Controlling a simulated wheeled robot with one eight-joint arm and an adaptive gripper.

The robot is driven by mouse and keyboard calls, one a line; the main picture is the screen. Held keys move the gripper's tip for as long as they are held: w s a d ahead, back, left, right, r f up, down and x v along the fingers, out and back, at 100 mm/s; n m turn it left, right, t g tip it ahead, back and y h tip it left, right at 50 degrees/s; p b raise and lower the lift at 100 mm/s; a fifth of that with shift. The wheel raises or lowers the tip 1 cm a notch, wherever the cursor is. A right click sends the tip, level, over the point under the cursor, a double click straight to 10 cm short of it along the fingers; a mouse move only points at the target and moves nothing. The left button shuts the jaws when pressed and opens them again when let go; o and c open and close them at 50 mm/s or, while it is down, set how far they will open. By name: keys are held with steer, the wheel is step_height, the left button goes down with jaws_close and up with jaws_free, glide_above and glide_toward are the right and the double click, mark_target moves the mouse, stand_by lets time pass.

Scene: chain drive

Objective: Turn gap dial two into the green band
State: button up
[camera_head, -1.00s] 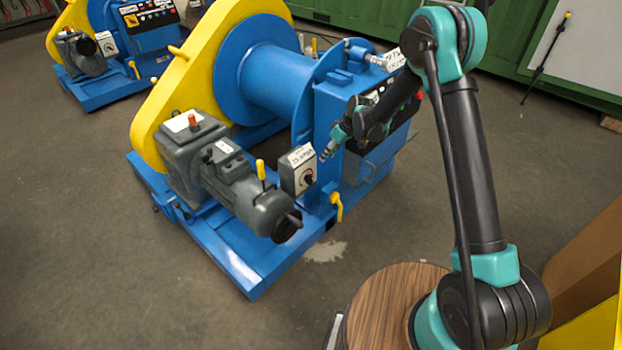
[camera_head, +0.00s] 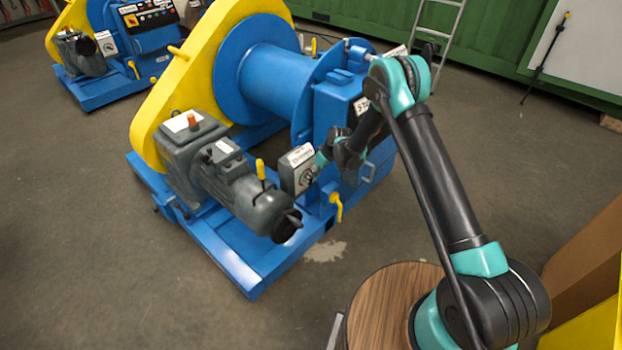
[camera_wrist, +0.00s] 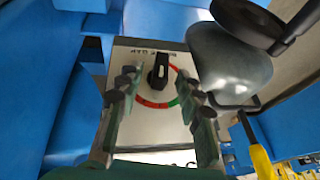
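The gap dial box is a pale grey box with a black lettered label on the near blue winch; it shows in the head view (camera_head: 290,179) and the wrist view (camera_wrist: 150,126). Its black knob (camera_wrist: 158,72) stands roughly upright in the wrist view. A red arc and a short green band (camera_wrist: 173,102) curve around the knob's lower and right side. Which end of the knob points is unclear. My gripper (camera_wrist: 157,84) is open, one finger on each side of the knob, with gaps visible. In the head view my gripper (camera_head: 314,176) is at the box's face, its fingertips hard to see.
A grey motor (camera_head: 235,185) with a yellow-handled lever (camera_head: 261,170) stands left of the box. A yellow valve handle (camera_head: 336,205) hangs below right. The blue winch housing (camera_head: 335,110) rises behind my wrist. A second winch (camera_head: 115,45) stands at the back left.

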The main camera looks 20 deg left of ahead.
steer(key=shift+x, duration=1.15)
steer(key=shift+c, duration=0.5)
jaws_close()
